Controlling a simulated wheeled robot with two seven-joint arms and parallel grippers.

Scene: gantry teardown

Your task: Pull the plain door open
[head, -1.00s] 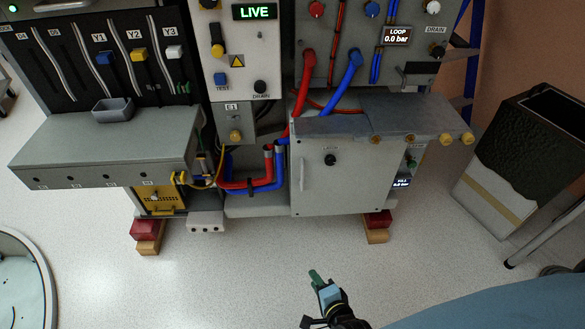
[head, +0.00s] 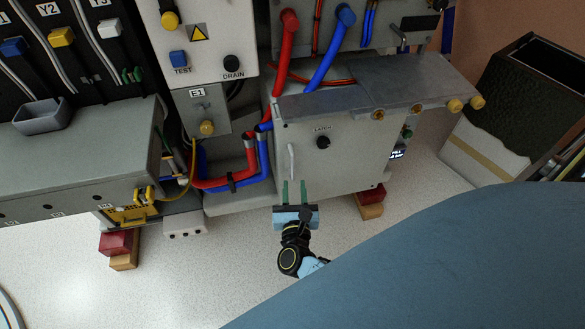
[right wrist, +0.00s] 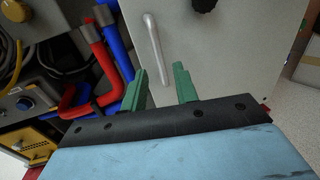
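The plain door (head: 335,158) is a pale grey panel on the front of the cabinet, and it looks shut. It has a silver vertical bar handle (head: 292,162) near its left edge and a black round latch knob (head: 323,142). My right gripper (head: 294,190) is just below the handle with its two green fingers apart and nothing between them. In the right wrist view the handle (right wrist: 157,48) is beyond the fingertips, not between them, and the door (right wrist: 215,50) fills the upper middle. My left gripper is not in view.
Red and blue hoses (head: 240,178) run close to the left of the door. A grey worktop (head: 370,85) with brass knobs juts out above it. A dark bin (head: 515,105) stands at the right. The floor in front is clear.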

